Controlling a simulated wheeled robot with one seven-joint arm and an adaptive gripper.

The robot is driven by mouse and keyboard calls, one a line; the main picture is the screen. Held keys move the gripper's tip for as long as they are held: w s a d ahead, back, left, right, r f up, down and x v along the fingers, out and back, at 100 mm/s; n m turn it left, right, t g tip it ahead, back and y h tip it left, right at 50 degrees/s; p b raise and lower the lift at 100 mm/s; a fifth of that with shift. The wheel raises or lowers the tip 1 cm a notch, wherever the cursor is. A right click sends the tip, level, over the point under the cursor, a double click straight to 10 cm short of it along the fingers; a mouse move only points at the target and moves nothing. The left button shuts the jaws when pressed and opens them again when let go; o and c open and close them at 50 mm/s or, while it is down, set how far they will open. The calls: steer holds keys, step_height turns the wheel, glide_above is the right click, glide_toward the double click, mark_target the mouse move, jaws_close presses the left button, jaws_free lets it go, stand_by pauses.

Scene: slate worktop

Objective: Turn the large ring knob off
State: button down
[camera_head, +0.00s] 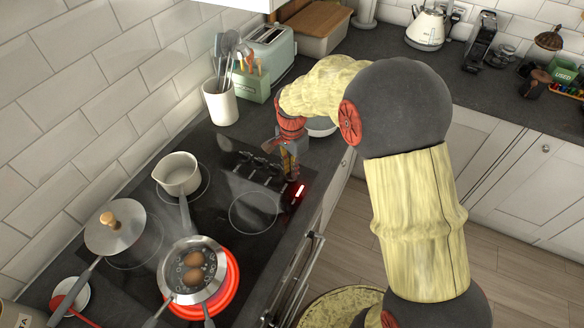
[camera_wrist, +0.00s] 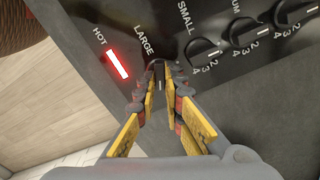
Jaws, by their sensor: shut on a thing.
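The large ring knob (camera_wrist: 158,69) sits beside the LARGE label in the wrist view. My gripper (camera_wrist: 157,86) is shut on it, with a fingertip on each side, and the fingers hide most of the knob. In the head view my gripper (camera_head: 290,168) reaches down onto the control panel, and the knob is hidden there. The red HOT light (camera_wrist: 117,64) is lit and also shows in the head view (camera_head: 300,191). The large ring (camera_head: 233,291) glows red under a pan of water with brown eggs (camera_head: 193,268).
Other knobs, including the small ring knob (camera_wrist: 203,49), stand in a row beside the held one. A white saucepan (camera_head: 177,172) and a lidded pan (camera_head: 115,228) stand on the hob (camera_head: 140,253). A utensil crock (camera_head: 221,104) and a toaster (camera_head: 268,52) are behind my gripper.

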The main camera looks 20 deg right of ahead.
steer(key=n+p, duration=0.3)
steer(key=n, duration=0.3)
steer(key=shift+w+r, duration=0.1)
steer(key=n+p, duration=0.3)
steer(key=n, duration=0.3)
steer(key=shift+w+a, duration=0.1)
steer(key=shift+a, duration=0.05)
steer(key=n+p, duration=0.1)
steer(key=n, duration=0.4)
steer(key=shift+a+n, duration=0.1)
steer(key=shift+n, duration=0.3)
steer(key=shift+n+p, duration=0.7)
steer(key=shift+n, duration=1.8)
steer(key=c, duration=1.9)
jaws_free()
step_height(320, 180, up, 12)
